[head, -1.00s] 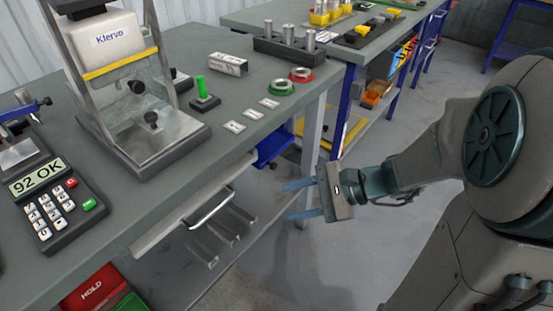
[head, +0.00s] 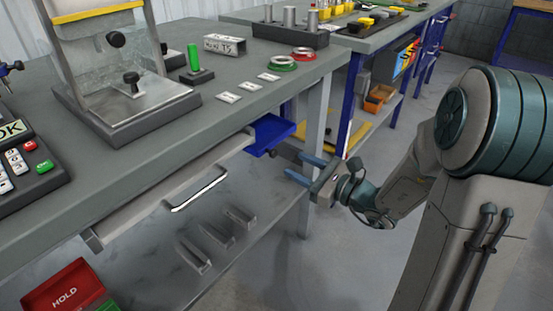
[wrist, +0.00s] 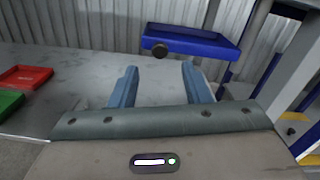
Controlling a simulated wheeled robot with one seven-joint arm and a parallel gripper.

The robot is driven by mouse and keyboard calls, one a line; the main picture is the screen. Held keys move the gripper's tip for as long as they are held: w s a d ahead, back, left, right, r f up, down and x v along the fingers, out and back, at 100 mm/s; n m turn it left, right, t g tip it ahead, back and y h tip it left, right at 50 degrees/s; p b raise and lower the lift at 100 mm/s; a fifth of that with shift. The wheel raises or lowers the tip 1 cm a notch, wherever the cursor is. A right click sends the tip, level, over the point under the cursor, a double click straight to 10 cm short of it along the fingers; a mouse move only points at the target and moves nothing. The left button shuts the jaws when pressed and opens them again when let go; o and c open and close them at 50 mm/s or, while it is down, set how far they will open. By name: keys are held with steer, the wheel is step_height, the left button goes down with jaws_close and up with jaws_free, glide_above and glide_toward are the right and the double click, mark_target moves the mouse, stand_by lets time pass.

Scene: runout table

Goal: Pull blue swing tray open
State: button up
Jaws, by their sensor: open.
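The blue swing tray (head: 270,133) sits under the table's edge, near the table leg, in the head view. It has a dark round knob (head: 272,153) at its near side. In the wrist view the blue tray (wrist: 190,40) is ahead and above the fingers, with the knob (wrist: 159,50) on its front face. My gripper (head: 298,168) is open and empty, its blue fingers pointing toward the tray. In the wrist view the fingers (wrist: 157,84) are spread, with a gap between them and the knob.
A drawer with a metal handle (head: 198,190) lies left of the tray under the tabletop. A table leg (head: 313,135) stands close to the tray's right. A red HOLD bin (head: 68,290) is low at left.

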mark_target(276, 154)
steer(key=b+x, duration=0.1)
steer(key=x, duration=0.6)
steer(key=shift+w+a, duration=0.2)
steer(key=shift+a, duration=0.05)
jaws_close()
